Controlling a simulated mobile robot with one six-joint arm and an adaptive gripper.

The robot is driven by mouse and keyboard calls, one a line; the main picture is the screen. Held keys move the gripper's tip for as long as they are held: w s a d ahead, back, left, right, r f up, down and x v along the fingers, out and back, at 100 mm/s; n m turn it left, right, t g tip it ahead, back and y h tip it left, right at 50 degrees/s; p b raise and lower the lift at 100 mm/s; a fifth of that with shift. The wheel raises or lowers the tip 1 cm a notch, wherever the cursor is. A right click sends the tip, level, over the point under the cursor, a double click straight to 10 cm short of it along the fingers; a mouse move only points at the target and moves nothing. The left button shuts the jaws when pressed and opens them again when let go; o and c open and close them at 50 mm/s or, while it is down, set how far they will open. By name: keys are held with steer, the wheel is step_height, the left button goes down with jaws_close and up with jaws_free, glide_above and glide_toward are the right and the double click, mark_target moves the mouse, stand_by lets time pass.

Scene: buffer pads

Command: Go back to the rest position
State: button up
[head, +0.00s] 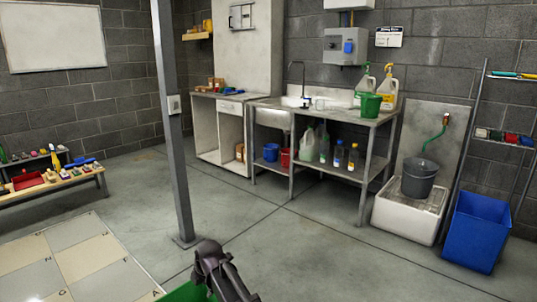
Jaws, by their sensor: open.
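My gripper (226,285) is dark grey and shows at the bottom edge of the head view, left of the middle. It points downward and is open. I see nothing between its fingers, but their lower ends are cut off by the frame edge. A green object (188,293) lies just left of the gripper, mostly cut off by the frame. I cannot tell whether the two touch.
A grey post (175,130) stands behind my gripper. A pale floor mat (75,258) lies left, near a low bench (60,182) with small items. A sink counter (335,118), a grey bucket (419,178) and a blue bin (474,232) stand behind. The middle floor is clear.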

steer(key=s+d+m+g+h, duration=0.1)
steer(key=s+d+m, duration=0.4)
steer(key=d+m, duration=0.6)
steer(key=s+d+f+m+g+h, duration=0.1)
steer(key=s+d+m, duration=0.45)
steer(key=d, duration=0.95)
steer(key=s+d+m+g+h, duration=0.1)
steer(key=s+d+m, duration=0.3)
steer(key=d+m, duration=0.8)
step_height(320, 180, up, 35)
steer(key=p, duration=3.4)
steer(key=shift+w+d+n+p, duration=0.3)
steer(key=shift+w+n+p, duration=0.05)
steer(key=shift+n+p, duration=0.1)
steer(key=shift+f, duration=0.1)
steer(key=c, duration=0.6)
